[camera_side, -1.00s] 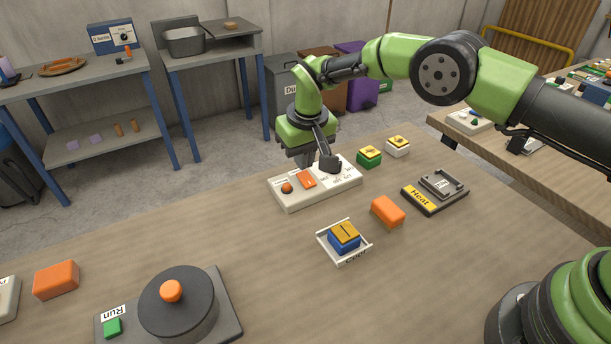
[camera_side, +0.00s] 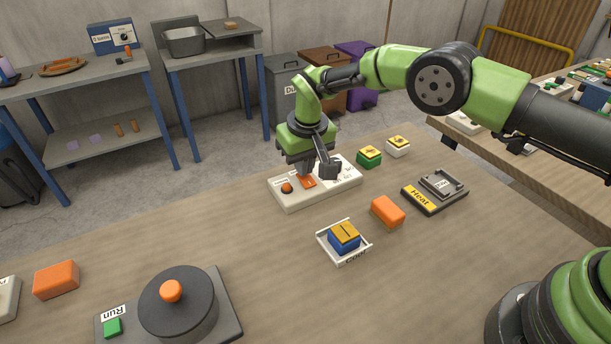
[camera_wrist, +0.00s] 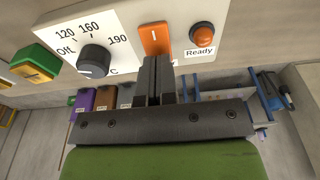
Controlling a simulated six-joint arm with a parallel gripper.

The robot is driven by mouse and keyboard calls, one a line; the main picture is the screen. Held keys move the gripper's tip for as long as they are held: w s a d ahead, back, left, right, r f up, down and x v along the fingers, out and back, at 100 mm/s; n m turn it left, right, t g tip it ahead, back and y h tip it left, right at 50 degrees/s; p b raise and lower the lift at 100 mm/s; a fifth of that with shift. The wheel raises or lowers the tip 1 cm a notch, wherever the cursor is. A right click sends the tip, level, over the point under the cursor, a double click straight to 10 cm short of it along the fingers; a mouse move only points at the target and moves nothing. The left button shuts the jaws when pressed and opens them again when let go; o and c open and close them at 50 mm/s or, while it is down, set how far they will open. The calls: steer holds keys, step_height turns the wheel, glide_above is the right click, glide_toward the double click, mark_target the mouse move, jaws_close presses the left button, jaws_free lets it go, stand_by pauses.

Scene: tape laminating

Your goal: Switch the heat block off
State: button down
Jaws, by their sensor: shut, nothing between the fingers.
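The white control box (camera_side: 335,189) stands on the bench in the side view. It carries an orange rocker switch (camera_wrist: 155,38), a black dial (camera_wrist: 94,60) marked Off, 120, 160 and 190, and an orange lamp (camera_wrist: 202,34) labelled Ready. I cannot tell whether the lamp is lit. My gripper (camera_wrist: 158,62) points down, shut and empty, with its fingertips at the near edge of the orange switch. The orange switch also shows partly below my gripper in the side view (camera_side: 308,183); contact is not clear. The grey block labelled Heat (camera_side: 443,184) sits to the right.
A green block (camera_side: 369,159) and a white block (camera_side: 398,145) with yellow tops stand behind. An orange block (camera_side: 387,211) and a white tray (camera_side: 355,256) holding a blue-and-yellow block lie in front. A round black device (camera_side: 178,310) is front left. The bench between is clear.

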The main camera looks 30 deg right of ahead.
steer(key=shift+f, duration=0.3)
steer(key=shift+r, duration=3.5)
